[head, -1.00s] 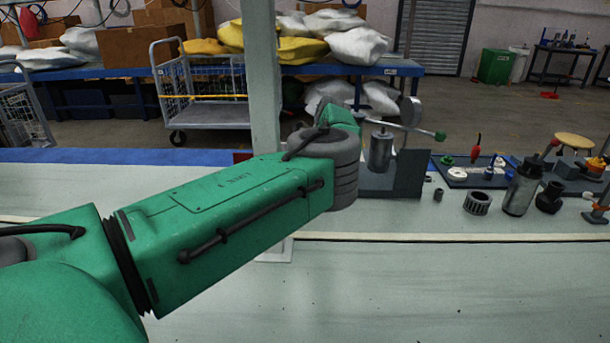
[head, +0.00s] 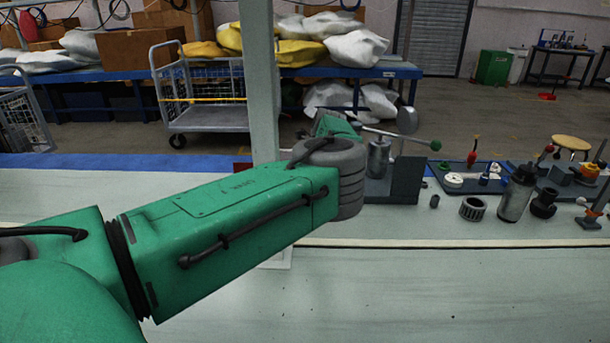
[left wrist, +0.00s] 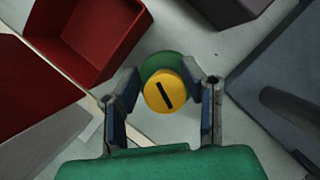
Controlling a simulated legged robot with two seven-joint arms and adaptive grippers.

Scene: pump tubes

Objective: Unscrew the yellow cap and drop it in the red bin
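The yellow cap (left wrist: 166,92) shows in the left wrist view as a round disc with a dark slot, in front of a green round part (left wrist: 160,63). My left gripper (left wrist: 163,78) is open, with one finger on each side of the cap. The right finger looks close to the cap's edge, and a small gap shows at the left finger. The red bin (left wrist: 130,32) is open-topped and stands at the upper left of that view. In the head view my left arm hides the cap and most of the gripper. My right gripper is in neither view.
A metal cylinder (head: 378,160) with a green-knobbed lever (head: 435,145) and a dark bracket (head: 405,180) stand beyond my left wrist. Several parts and tools, including a grey bottle (head: 518,193), lie to the right. The front bench surface (head: 430,290) is clear.

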